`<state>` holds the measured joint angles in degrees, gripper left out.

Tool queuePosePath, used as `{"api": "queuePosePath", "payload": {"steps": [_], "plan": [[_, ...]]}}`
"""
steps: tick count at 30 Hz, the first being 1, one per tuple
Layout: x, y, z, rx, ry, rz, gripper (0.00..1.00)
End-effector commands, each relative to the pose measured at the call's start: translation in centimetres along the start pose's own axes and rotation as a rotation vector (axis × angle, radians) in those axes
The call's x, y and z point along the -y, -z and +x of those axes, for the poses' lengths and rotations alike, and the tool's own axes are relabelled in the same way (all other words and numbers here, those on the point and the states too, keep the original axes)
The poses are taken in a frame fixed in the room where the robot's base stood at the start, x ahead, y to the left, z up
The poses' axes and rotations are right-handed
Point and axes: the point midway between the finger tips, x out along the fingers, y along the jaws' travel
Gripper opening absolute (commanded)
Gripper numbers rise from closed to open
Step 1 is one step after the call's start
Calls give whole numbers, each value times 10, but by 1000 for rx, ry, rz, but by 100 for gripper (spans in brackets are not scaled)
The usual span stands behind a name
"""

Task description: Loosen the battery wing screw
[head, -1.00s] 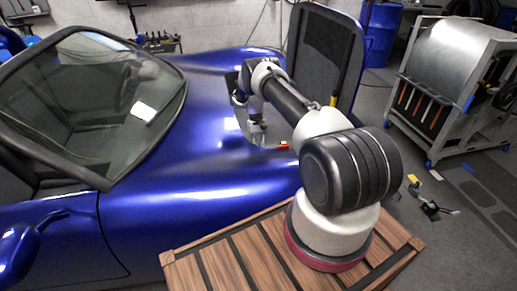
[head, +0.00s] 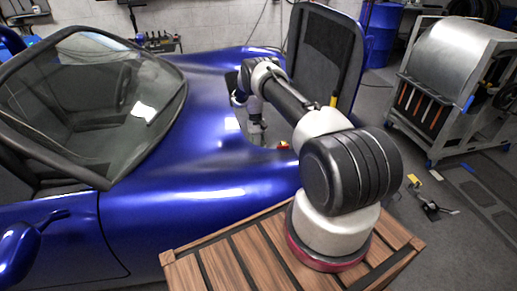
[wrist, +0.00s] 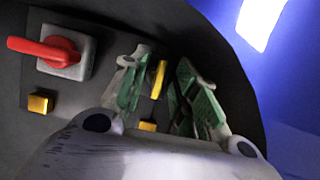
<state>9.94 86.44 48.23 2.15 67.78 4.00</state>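In the wrist view, a yellow upright piece (wrist: 158,79), which looks like the wing screw, stands on a dark panel. My gripper (wrist: 162,88) has its two green-padded fingers on either side of it. The left finger is close to the yellow piece, and a gap shows on the right. I cannot tell whether the left pad touches it. In the head view, my gripper (head: 256,132) reaches down into the opening at the front of the blue car. The wing screw cannot be made out there.
A red lever switch (wrist: 58,50) on a grey base sits left of my gripper. Yellow blocks stand at the left (wrist: 40,103) and just below the fingers (wrist: 147,125). The blue car body (head: 200,190) surrounds the opening, with a raised lid (head: 325,60) behind.

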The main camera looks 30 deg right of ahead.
Motion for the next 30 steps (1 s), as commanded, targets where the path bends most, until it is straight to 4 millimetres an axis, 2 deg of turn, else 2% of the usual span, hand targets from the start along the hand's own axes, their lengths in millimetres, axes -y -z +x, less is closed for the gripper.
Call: {"api": "queuePosePath", "payload": {"steps": [5, 15, 18, 24, 30], "plan": [[0, 1, -16, -3, 0, 0, 29], [0, 1, -89, -3, 0, 0, 29], [0, 1, -105, -3, 0, 0, 29], [0, 0, -119, -1, 0, 0, 29], [0, 0, -120, 0, 0, 0, 29]]}}
